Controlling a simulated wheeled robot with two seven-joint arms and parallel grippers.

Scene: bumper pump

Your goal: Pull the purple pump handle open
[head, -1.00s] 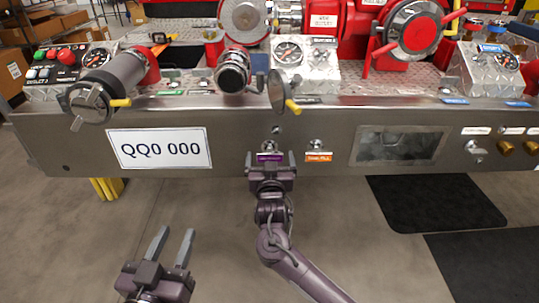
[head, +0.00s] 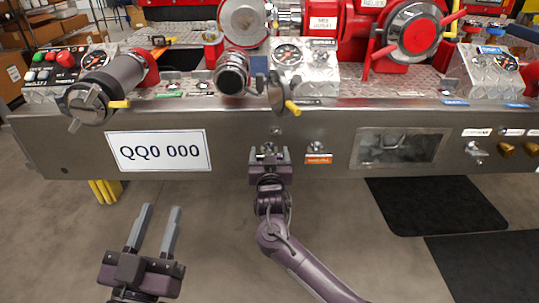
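The purple pump handle (head: 269,148) is a small metal pull on the front of the steel bumper panel, below its centre. In the earlier frame a purple label shows under it; my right gripper now covers that label. My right gripper (head: 270,152) is at the handle, its two fingers spread on either side of it. I see a gap between fingers and handle, but cannot tell whether they touch. My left gripper (head: 161,208) is open and empty, low at the left, in front of the panel and clear of it.
A similar metal pull with an orange label (head: 318,159) sits just right of the purple one. A capped pipe with a yellow lever (head: 282,96) juts out above. A white plate (head: 159,151) and a recessed window (head: 398,147) flank the handles.

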